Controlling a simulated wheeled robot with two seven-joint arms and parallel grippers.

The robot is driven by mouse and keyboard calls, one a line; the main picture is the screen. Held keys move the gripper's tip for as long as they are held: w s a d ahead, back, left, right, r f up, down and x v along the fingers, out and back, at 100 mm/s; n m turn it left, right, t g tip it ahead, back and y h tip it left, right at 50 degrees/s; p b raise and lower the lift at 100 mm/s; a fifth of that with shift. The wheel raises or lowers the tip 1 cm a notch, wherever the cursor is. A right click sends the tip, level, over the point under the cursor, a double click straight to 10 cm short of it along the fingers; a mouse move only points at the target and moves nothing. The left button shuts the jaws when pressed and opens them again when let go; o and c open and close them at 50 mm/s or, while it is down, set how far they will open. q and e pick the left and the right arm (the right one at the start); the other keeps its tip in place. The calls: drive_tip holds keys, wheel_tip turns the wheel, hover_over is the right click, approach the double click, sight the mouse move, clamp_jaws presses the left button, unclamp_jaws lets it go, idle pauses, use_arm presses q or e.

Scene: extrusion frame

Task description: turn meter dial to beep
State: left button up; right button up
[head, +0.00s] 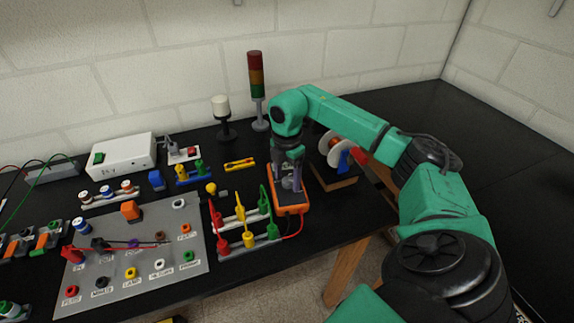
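The orange-edged meter (291,209) lies on the black bench near its front edge. A red lead runs from it. My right gripper (291,184) points down over the meter's face, with its fingertips at or just above it. The fingers and wrist hide the dial and most of the face, so I cannot tell whether they touch or grip the dial. My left gripper is not in view.
Left of the meter stands a rack of red, yellow and green probes (243,229). A grey socket panel (140,245) lies further left. A signal tower (257,88) stands behind, and a white-disc reel (336,150) sits right of the meter. The bench's right side is clear.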

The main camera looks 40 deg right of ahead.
drive_tip(key=shift+r, duration=0.1)
wheel_tip(320, 180, up, 9)
drive_tip(key=b, duration=0.2)
wheel_tip(320, 180, up, 6)
drive_tip(key=p, duration=0.3)
hover_over(287, 180)
drive_tip(key=shift+s+f, duration=0.15)
drive_tip(key=shift+f, duration=0.1)
drive_tip(key=shift+f, duration=0.1)
drive_tip(key=shift+a, duration=0.1)
